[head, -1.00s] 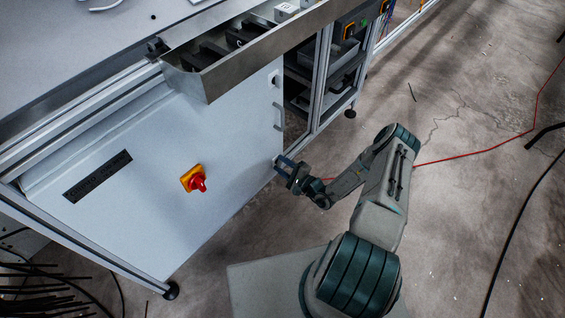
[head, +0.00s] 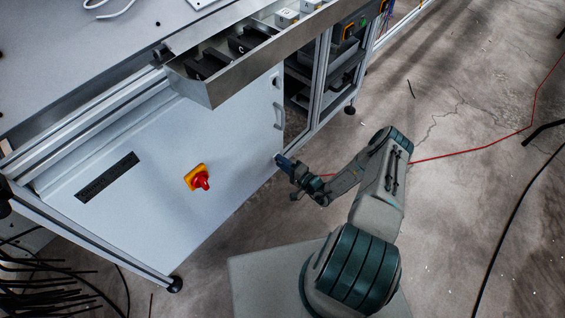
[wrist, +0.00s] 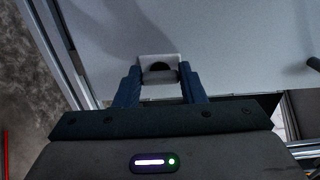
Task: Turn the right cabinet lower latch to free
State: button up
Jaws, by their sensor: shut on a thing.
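The right cabinet's white door panel (head: 150,195) fills the left of the head view. Its lower latch (wrist: 159,67), a pale plate with a dark round centre, shows in the wrist view at the tips of my gripper (wrist: 161,84). The two blue fingers stand on either side of the latch and are shut on it. In the head view my gripper (head: 284,162) is at the door's lower right edge and covers the latch there. The latch's turn angle is hard to tell.
A red rotary switch on a yellow plate (head: 199,178) sits mid-door. A pale handle (head: 278,116) is above my gripper on the door's right edge. A metal tray (head: 215,85) juts out above the door. Concrete floor (head: 460,220) is open to the right, with cables lying on it.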

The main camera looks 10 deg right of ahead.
dwell(0.3)
jog(key=o, duration=1)
jog(key=p+v, duration=0.1)
jog(key=v, duration=1.3)
jog(key=shift+p, duration=0.35)
